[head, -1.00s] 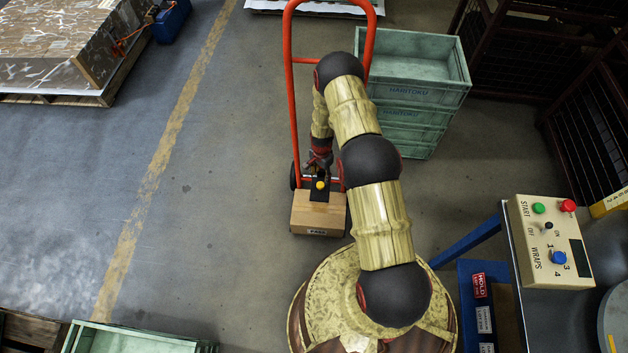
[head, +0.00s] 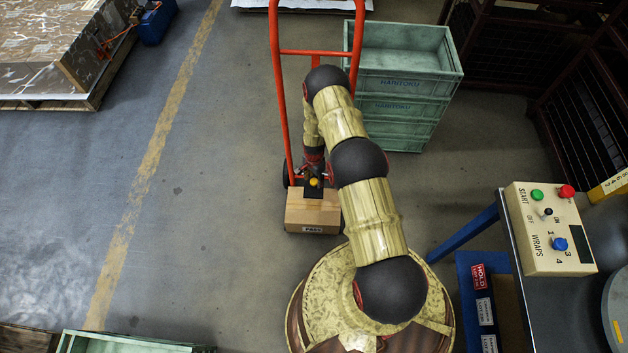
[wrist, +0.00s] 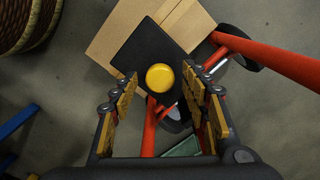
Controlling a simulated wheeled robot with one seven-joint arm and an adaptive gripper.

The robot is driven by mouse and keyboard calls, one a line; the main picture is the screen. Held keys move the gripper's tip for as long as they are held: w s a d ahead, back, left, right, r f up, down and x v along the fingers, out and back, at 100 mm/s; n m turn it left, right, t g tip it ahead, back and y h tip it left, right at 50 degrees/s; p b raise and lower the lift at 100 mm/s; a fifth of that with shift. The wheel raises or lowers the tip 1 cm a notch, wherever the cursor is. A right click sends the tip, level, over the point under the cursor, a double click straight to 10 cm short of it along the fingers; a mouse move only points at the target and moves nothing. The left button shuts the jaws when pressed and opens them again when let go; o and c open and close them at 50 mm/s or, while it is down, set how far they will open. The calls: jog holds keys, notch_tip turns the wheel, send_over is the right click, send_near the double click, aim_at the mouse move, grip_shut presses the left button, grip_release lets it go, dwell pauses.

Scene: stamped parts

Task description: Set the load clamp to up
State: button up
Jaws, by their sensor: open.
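The load clamp shows as a black plate (head: 322,193) with a round yellow knob (head: 315,182), lying over a cardboard box (head: 312,215) on the red hand truck (head: 279,100). In the wrist view the black plate (wrist: 140,52) and yellow knob (wrist: 160,77) are seen from above. My gripper (head: 314,172) is at the knob; in the wrist view its open fingers (wrist: 158,86) stand on either side of the knob, with gaps showing. Whether the clamp is up or down I cannot tell.
Stacked green crates (head: 408,85) stand right of the hand truck. A control box (head: 548,228) sits on a bench at the right. A pallet with a patterned load (head: 55,50) is at upper left. Floor left of the truck is clear.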

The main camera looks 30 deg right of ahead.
jog(key=shift+c, duration=0.3)
jog(key=c, duration=1.1)
grip_shut()
